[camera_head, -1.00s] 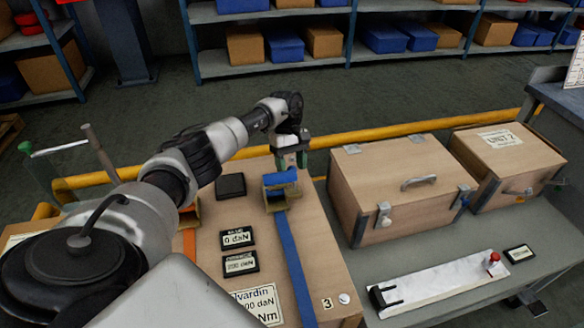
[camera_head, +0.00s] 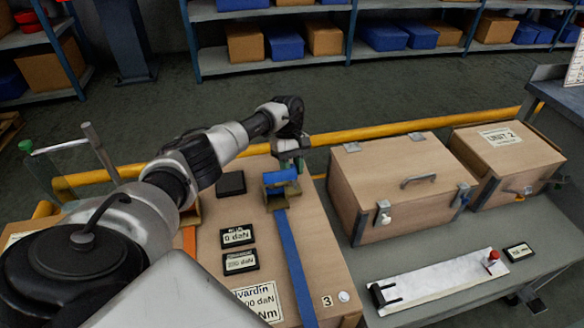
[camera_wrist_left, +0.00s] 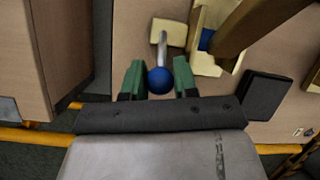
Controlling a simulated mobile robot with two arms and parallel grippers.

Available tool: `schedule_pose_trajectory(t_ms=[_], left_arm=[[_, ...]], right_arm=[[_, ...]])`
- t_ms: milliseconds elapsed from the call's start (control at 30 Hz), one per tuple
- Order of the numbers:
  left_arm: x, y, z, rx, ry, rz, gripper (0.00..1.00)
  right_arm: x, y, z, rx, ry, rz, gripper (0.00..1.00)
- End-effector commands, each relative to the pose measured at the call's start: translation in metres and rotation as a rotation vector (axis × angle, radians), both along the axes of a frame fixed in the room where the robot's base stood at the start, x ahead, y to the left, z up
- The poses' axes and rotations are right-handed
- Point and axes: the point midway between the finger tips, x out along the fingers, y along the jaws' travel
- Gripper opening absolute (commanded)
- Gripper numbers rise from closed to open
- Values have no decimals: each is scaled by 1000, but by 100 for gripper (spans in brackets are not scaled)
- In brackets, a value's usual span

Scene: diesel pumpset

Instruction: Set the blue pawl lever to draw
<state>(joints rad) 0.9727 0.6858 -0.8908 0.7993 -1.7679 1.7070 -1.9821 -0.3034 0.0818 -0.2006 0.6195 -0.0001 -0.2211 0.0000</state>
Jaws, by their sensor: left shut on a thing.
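The blue pawl lever shows in the left wrist view as a blue ball knob (camera_wrist_left: 160,80) on a short metal stem (camera_wrist_left: 161,45). My left gripper (camera_wrist_left: 158,79) has its green fingertips on either side of the knob and is shut on it. In the head view my left gripper (camera_head: 293,160) is at the far end of the blue strap's winch (camera_head: 276,200), beside its blue drum (camera_head: 281,176). The gripper hides the knob there. The blue strap (camera_head: 292,255) runs from the winch towards the near edge. The blue readout (camera_head: 237,236) shows 0 daN. My right gripper is not in view.
An orange strap (camera_head: 189,240) and its winch stand left, partly behind my arm. A black block (camera_head: 231,184) lies between the winches. Wooden cases (camera_head: 400,185) stand right. A yellow rail (camera_head: 350,140) runs behind the bench. A second readout (camera_head: 240,262) lies nearer.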

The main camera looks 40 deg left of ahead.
Motion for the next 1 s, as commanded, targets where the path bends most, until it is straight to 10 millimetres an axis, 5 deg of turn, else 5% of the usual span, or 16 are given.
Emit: schedule_pose_trajectory(t_ms=[1000], left_arm=[[-18, -23, 17, 426, -343, -1, 0]], right_arm=[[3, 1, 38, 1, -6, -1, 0]])
